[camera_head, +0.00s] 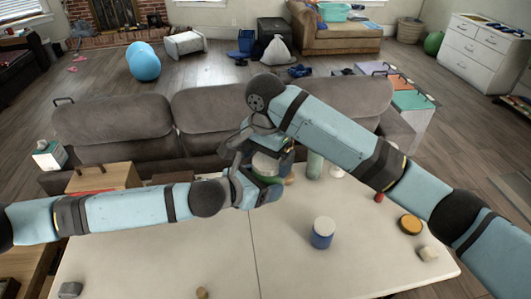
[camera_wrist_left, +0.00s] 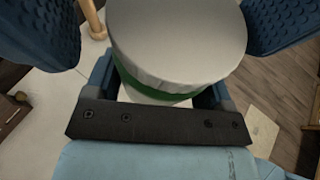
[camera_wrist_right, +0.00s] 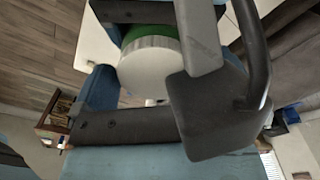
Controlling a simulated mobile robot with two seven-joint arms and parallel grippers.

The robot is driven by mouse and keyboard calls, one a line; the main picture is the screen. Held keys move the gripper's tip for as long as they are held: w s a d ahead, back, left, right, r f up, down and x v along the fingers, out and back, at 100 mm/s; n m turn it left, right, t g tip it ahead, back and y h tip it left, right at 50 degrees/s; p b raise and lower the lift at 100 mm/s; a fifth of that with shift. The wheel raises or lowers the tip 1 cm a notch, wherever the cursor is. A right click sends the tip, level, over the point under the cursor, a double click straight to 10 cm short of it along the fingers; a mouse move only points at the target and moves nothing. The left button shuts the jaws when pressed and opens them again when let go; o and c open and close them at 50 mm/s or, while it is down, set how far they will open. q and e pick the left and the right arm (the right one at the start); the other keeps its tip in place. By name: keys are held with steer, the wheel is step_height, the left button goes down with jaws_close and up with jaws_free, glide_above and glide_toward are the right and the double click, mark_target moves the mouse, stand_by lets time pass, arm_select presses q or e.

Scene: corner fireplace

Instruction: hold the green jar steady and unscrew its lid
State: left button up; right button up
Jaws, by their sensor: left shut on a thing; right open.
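The green jar (camera_head: 270,180) with its pale grey-white lid (camera_head: 266,164) is near the far edge of the table, partly hidden by both grippers. My left gripper (camera_head: 252,186) is shut on the jar from the left. In the left wrist view the lid (camera_wrist_left: 178,42) sits between the fingers with a green band (camera_wrist_left: 150,90) below it. My right gripper (camera_head: 264,143) is open, just above and behind the jar. In the right wrist view the lid (camera_wrist_right: 150,66) and green body (camera_wrist_right: 148,33) show close to the gripper; I cannot tell whether it touches the lid.
On the white table (camera_head: 180,250) stand a blue jar with a white lid (camera_head: 322,232), a pale green bottle (camera_head: 314,165), a round orange-topped thing (camera_head: 411,224) and a wooden box (camera_head: 105,178). A grey sofa (camera_head: 115,130) stands behind. The table's front middle is mostly clear.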

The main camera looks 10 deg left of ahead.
steer(key=shift+c, duration=0.2)
steer(key=c, duration=0.9)
steer(key=o, duration=0.9)
steer(key=shift+o, duration=0.2)
step_height(320, 180, up, 4)
steer(key=shift+r, duration=0.2)
steer(key=shift+w+d+r, duration=0.1)
steer(key=shift+d+r, duration=0.1)
steer(key=shift+r, duration=0.65)
steer(key=shift+w+d+r, duration=0.1)
steer(key=shift+d+r, duration=0.05)
steer(key=shift+r, duration=0.7)
steer(key=shift+s+f, duration=0.1)
steer(key=shift+f, duration=3.75)
